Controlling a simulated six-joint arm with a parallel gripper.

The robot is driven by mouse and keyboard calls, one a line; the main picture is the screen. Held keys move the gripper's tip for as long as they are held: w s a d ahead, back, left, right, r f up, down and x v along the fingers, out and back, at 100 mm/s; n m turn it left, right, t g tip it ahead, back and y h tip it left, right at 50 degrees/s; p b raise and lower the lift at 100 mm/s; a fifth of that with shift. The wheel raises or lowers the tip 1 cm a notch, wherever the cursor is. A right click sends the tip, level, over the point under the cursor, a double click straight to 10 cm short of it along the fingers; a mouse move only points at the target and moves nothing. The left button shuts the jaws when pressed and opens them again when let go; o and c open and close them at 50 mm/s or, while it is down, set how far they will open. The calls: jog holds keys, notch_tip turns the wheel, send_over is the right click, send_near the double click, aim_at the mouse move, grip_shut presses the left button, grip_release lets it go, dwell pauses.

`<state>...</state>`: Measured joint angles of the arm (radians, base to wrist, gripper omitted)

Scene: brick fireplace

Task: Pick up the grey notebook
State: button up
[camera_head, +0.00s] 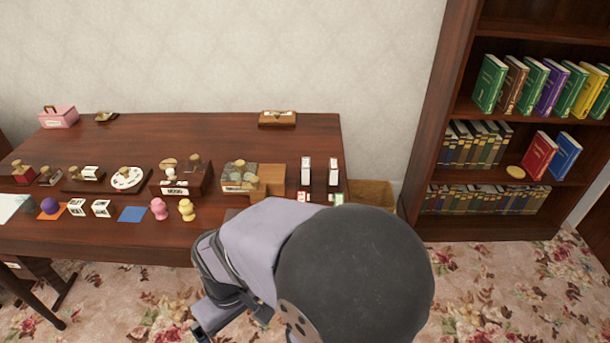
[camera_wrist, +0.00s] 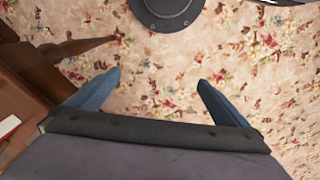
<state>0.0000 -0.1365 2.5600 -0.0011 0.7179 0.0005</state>
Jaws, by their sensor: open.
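I cannot make out a grey notebook in either view. My gripper (camera_wrist: 159,78) is open and empty in the wrist view, with its two blue-grey fingers spread over the flowered carpet. In the head view, my arm crosses the lower middle, in front of the desk's near edge, and hides part of the desk and floor behind it. The brown desk (camera_head: 200,130) bears many small items. A pale flat sheet (camera_head: 10,208) lies at its left end, cut off by the picture edge.
A bookcase (camera_head: 436,130) with coloured books stands at the right. On the desk are a pink box (camera_head: 59,117), a pink figure (camera_head: 158,209), a yellow figure (camera_head: 187,210) and a blue square (camera_head: 132,214). The desk's back middle is mostly clear.

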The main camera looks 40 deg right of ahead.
jog(key=c, duration=1.5)
jog(key=w+d+r+m+t+p, duration=0.1)
jog(key=w+d+r+m+p, duration=0.1)
jog(key=w+d+r+p, duration=0.45)
notch_tip(320, 180, up, 6)
jog(key=r+m+t+h+p, duration=0.1)
jog(key=m+t+h+p, duration=0.15)
jog(key=m+p, duration=0.5)
send_over(306, 164)
jog(key=s+a, duration=0.2)
jog(key=shift+w+d+f+n+h+p, duration=0.15)
jog(key=shift+w+d+f+h+p, duration=0.1)
jog(key=shift+f, duration=0.4)
jog(key=shift+w+d+f+n+h+p, duration=0.15)
jog(key=shift+d+f+p, duration=0.1)
jog(key=shift+f, duration=0.35)
